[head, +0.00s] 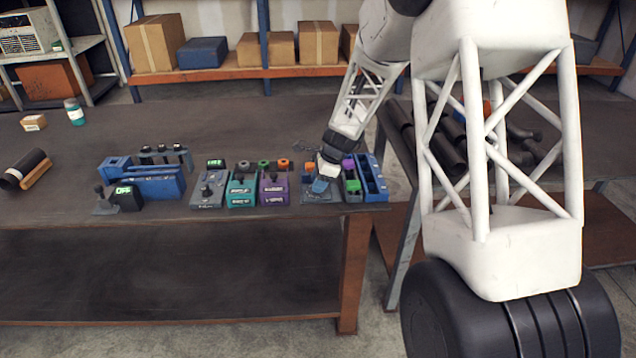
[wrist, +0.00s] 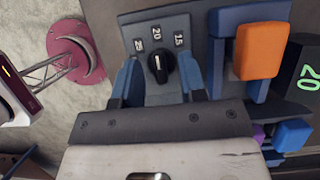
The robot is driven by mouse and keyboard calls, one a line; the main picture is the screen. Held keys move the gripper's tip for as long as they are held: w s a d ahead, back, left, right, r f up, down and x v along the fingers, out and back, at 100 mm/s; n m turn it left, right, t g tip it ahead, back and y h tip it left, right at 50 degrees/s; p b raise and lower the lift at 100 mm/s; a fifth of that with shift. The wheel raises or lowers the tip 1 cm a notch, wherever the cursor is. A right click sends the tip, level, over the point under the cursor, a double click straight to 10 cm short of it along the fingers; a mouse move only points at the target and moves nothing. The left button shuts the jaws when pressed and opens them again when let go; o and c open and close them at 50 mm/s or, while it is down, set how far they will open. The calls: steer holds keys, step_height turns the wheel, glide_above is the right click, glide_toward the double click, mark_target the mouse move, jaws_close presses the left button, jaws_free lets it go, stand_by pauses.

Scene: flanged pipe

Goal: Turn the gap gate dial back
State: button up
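The gap gate dial is a black knob (wrist: 160,69) with a white pointer line on a grey plate (wrist: 160,22) marked 25, 20 and 15. The pointer faces the 20 mark, as seen in the wrist view. My gripper (wrist: 161,76) has its two blue fingers on either side of the knob. The fingers stand apart, with narrow gaps seeming to show beside the knob; contact is not clear. In the head view my gripper (head: 322,178) is over the right part of the bench and hides the dial.
A blue frame with an orange block (wrist: 261,51) stands right of the dial. Beyond it a dark display (wrist: 306,80) reads 20 in green. In the head view, teal (head: 241,190) and purple (head: 273,188) units stand left of my gripper, a blue rack (head: 372,180) right.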

steer(key=shift+a+f, duration=0.1)
steer(key=shift+f, duration=0.05)
jaws_close()
steer(key=shift+n, duration=0.5)
steer(key=n+g, duration=0.2)
steer(key=n, duration=0.2)
steer(key=n+g+h, duration=0.1)
steer(key=n, duration=0.3)
steer(key=shift+w+n, duration=0.1)
steer(key=shift+n, duration=0.3)
steer(key=shift+f+g, duration=0.1)
steer(key=shift+g, duration=0.2)
jaws_free()
